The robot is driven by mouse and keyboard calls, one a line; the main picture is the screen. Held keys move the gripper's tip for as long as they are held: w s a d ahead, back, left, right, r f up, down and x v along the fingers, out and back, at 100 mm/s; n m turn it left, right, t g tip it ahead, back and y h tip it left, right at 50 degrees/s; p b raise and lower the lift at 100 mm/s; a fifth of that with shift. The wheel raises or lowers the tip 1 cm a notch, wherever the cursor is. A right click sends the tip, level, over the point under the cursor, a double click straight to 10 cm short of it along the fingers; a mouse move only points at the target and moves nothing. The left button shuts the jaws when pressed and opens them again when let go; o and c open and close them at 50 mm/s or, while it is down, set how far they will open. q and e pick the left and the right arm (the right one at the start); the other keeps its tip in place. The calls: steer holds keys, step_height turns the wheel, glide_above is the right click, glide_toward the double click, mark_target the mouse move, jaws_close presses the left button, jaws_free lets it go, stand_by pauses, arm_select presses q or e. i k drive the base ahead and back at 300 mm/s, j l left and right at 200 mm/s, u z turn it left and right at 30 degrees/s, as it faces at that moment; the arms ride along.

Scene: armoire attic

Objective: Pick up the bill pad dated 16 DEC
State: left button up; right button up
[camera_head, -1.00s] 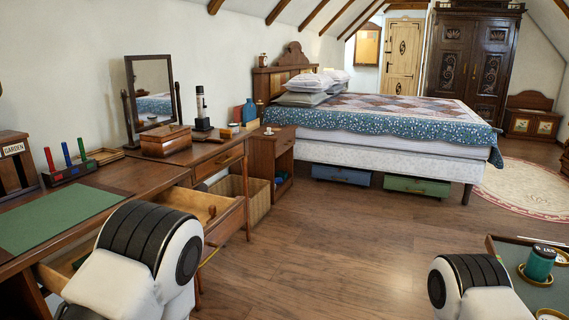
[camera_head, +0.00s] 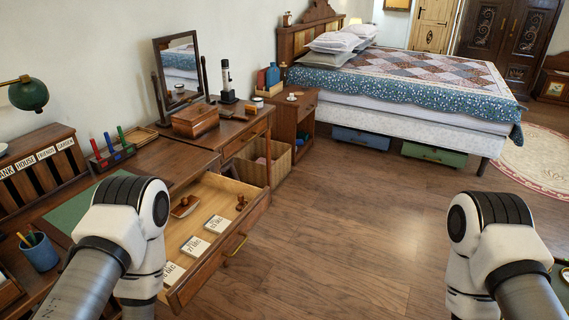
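An open wooden drawer (camera_head: 236,220) under the desk holds several white bill pads with dark print. The nearest pad (camera_head: 173,272) is partly covered by my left arm; its label seems to end in "6 DEC", but the full date is not clear. The middle pad (camera_head: 194,246) seems to read 27 DEC. The farthest pad (camera_head: 215,224) is too small to read surely. My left arm's white links stand in front of the desk and the drawer's left part. My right arm is over the floor at the right. Neither gripper shows.
In the drawer are a small wooden tray (camera_head: 185,206) and a wooden stamp (camera_head: 241,202). On the desk are a mirror (camera_head: 180,70), a wooden box (camera_head: 195,121), colored pens in a stand (camera_head: 112,153) and a blue cup (camera_head: 38,251). The floor (camera_head: 340,230) between my arms is clear.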

mark_target(172, 272)
steer(key=u, duration=0.8)
